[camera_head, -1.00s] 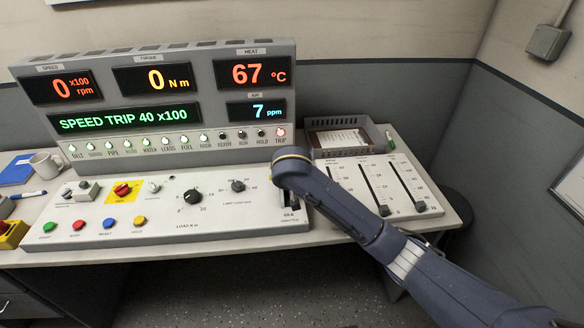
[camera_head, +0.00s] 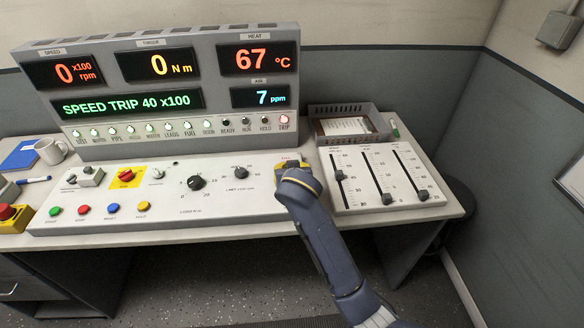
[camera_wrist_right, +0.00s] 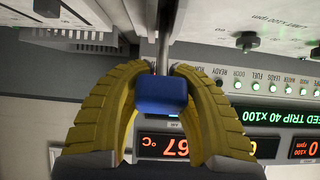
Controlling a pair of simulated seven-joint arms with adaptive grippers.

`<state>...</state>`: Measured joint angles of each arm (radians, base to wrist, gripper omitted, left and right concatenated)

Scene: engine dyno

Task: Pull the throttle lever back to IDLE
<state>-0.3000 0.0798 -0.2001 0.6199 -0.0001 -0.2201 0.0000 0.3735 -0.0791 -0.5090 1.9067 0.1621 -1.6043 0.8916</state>
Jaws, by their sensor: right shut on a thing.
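The throttle lever has a blue block knob (camera_wrist_right: 162,95) on a thin metal shaft (camera_wrist_right: 166,45), seen in the right wrist view, which is upside down. My right gripper (camera_wrist_right: 160,78) has its two yellow fingers closed around the knob, one on each side. In the head view my right gripper (camera_head: 290,168) is at the right end of the sloped control panel (camera_head: 225,205). My wrist and forearm cover the knob and most of the lever's slot there, so the lever's exact position cannot be told. My left gripper is not in view.
A slider box (camera_head: 375,180) stands just right of my right forearm, with a grey tray (camera_head: 350,110) behind it. The display console (camera_head: 160,95) rises behind the panel, with its TRIP lamp red. Dials and coloured buttons lie to the left.

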